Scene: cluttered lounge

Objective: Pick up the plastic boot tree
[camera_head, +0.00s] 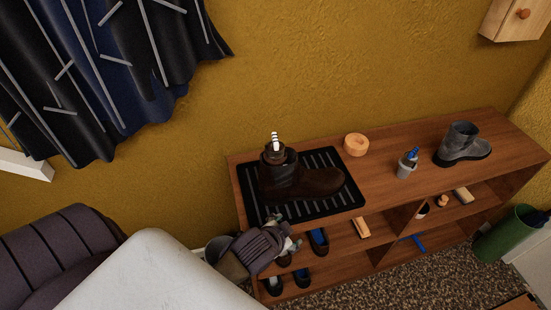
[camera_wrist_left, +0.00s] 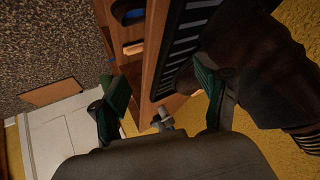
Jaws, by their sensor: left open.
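A dark brown boot (camera_head: 318,182) stands on a black ribbed tray (camera_head: 338,204) at the left end of a wooden shoe bench. From its shaft sticks a dark piece with a black-and-white striped top (camera_head: 275,140), which looks like the boot tree; its lower part is hidden in the boot. My left gripper (camera_head: 289,231) is open and empty at the tray's front edge, apart from the boot. In the left wrist view its fingers (camera_wrist_left: 160,88) are spread before the bench edge, with the boot (camera_wrist_left: 262,65) at right and the striped top (camera_wrist_left: 308,142) at the right edge.
Shoes and brushes lie on the shelves below. A green bin (camera_head: 505,238) stands at right; a curtain (camera_head: 120,75) hangs at upper left.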

